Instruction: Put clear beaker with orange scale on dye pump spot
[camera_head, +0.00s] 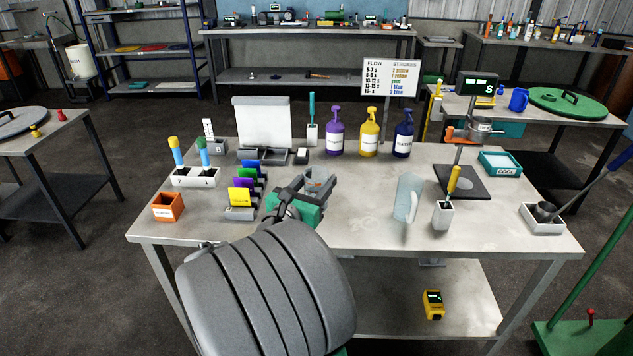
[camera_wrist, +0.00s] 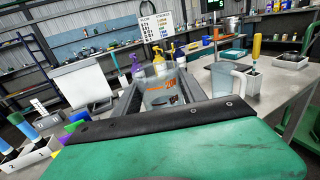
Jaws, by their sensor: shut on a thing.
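My gripper (camera_head: 312,190) is shut on the clear beaker with orange scale (camera_head: 319,178), above the left-middle of the grey workbench. In the wrist view the beaker (camera_wrist: 160,98) sits between the two dark fingers, with orange marks on its wall. The fingers hide part of it. Purple (camera_head: 335,139), yellow (camera_head: 369,139) and dark blue (camera_head: 403,139) pump bottles stand in a row at the back of the bench, beyond my gripper. I cannot make out a marked dye pump spot.
A clear jug (camera_head: 407,198) and a white pot with a yellow-handled tool (camera_head: 443,214) stand to the right. Colored blocks (camera_head: 243,196), an orange box (camera_head: 168,207) and a white tray (camera_head: 195,180) are to the left. Bench between gripper and jug is clear.

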